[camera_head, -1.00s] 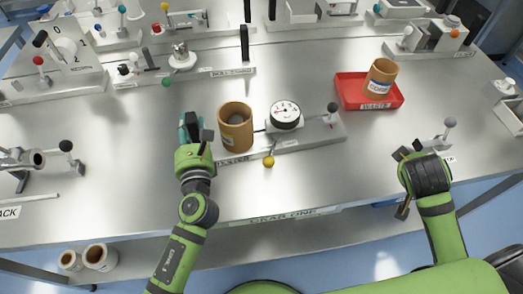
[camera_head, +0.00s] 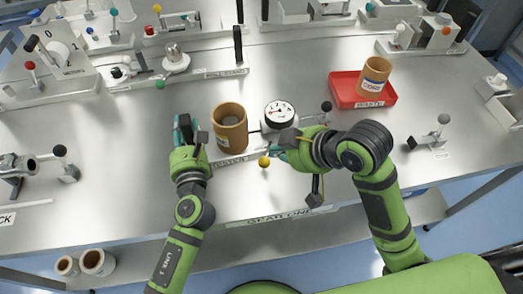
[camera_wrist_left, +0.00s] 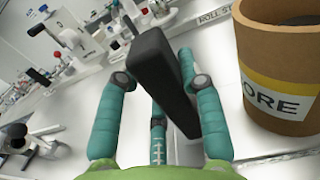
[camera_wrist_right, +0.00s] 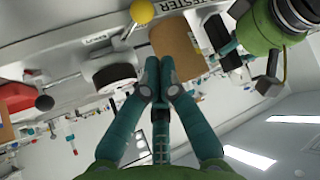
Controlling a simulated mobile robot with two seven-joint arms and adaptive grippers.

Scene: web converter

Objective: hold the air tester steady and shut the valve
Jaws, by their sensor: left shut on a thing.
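The air tester stands on a pale base with a label strip (camera_head: 232,161), near the front of the bench. It carries a brown core (camera_head: 230,128) standing upright, a round white dial gauge (camera_head: 279,114) and a yellow ball knob (camera_head: 264,161) at its front edge. A dark ball knob (camera_head: 326,107) stands at its right end. My left gripper (camera_head: 187,130) is shut on the tester's upright black handle (camera_wrist_left: 163,65), left of the core. My right gripper (camera_head: 284,150) is shut and empty just right of the yellow knob, which also shows in the right wrist view (camera_wrist_right: 141,11).
A red waste tray (camera_head: 347,87) holding another brown core (camera_head: 374,77) is at back right. A small stand with a grey ball knob (camera_head: 443,119) is at right. Other fixtures line the back and left. Bare bench lies in front of the tester.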

